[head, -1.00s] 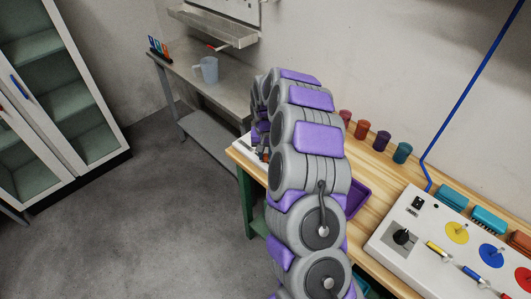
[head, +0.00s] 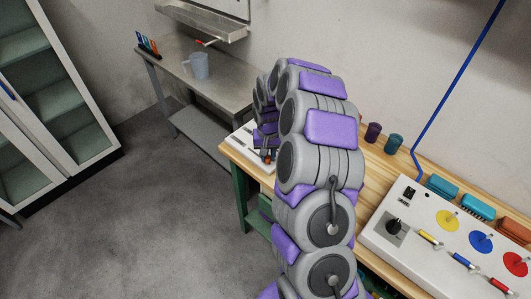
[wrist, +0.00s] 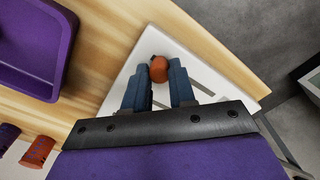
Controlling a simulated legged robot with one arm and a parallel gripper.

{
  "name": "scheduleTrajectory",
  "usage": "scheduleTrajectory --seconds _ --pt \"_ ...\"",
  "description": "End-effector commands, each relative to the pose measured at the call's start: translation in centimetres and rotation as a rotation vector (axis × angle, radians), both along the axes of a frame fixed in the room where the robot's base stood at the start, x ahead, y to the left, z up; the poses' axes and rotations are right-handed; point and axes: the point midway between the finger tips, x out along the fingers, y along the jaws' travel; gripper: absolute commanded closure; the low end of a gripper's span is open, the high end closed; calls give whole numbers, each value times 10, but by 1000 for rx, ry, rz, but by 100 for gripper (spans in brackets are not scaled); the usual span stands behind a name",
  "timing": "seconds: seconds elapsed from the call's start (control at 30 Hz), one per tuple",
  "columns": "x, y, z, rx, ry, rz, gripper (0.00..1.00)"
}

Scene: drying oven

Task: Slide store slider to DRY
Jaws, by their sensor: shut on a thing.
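A white slider panel (wrist: 195,75) with slots lies at the corner of the wooden bench; in the head view its edge (head: 240,137) shows beside my arm. An orange-red rounded knob (wrist: 158,69) stands on the panel in the wrist view. My gripper (wrist: 159,72) has its two blue-grey fingers on either side of the knob, closed on it. In the head view my gripper (head: 268,150) is low over the panel, mostly hidden by my arm. No DRY marking is readable, and the slot under the knob is partly hidden.
A purple tray (wrist: 33,40) lies on the bench. Cups (head: 373,132) stand near the wall. A control box (head: 430,235) with coloured discs is at the right. A metal table (head: 215,85) with a jug (head: 197,66) is behind. Grey floor (head: 150,220) is open at left.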

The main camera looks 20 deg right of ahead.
Motion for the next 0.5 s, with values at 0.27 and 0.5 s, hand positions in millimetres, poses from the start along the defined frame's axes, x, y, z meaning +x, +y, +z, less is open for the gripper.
scheduleTrajectory --seconds 0.27,0.5 --pt "-3 0 -1 1 9 0 59" --pt "-1 0 -2 1 8 0 49"
